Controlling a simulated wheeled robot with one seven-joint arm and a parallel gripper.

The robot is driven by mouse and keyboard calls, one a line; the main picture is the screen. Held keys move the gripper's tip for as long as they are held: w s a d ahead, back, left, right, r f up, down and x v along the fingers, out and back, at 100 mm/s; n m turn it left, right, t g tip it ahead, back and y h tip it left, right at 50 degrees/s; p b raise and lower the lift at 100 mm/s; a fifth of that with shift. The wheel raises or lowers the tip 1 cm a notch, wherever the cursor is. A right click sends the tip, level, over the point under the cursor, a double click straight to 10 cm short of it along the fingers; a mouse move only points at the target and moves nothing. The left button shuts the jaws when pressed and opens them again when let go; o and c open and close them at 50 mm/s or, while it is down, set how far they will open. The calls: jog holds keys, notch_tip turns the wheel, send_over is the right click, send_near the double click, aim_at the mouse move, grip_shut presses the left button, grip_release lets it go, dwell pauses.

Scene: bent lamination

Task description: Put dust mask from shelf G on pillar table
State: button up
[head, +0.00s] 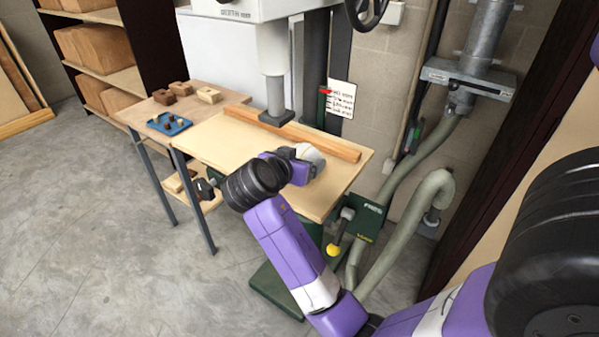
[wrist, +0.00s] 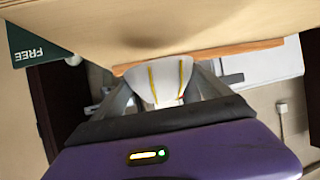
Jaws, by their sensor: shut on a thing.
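The dust mask is a white cup with yellow straps. In the wrist view the dust mask (wrist: 160,80) sits between the two fingers of my gripper (wrist: 165,95), which is shut on it. In the head view the mask (head: 309,155) shows as a white shape at the end of my gripper (head: 300,160), partly hidden by it. Both are over the pale wooden top of the pillar table (head: 240,145), towards its right part. I cannot tell whether the mask touches the top. Shelf G is not identifiable in these views.
A wooden fence (head: 320,142) runs along the table under the machine column (head: 273,60). A side table with a blue tray (head: 169,123) and wooden blocks (head: 208,95) adjoins at left. Grey ducts (head: 435,185) stand at right. The concrete floor (head: 80,230) at left is clear.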

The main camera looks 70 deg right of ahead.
jog(key=shift+f, duration=2.2)
jog(key=o, duration=1.1)
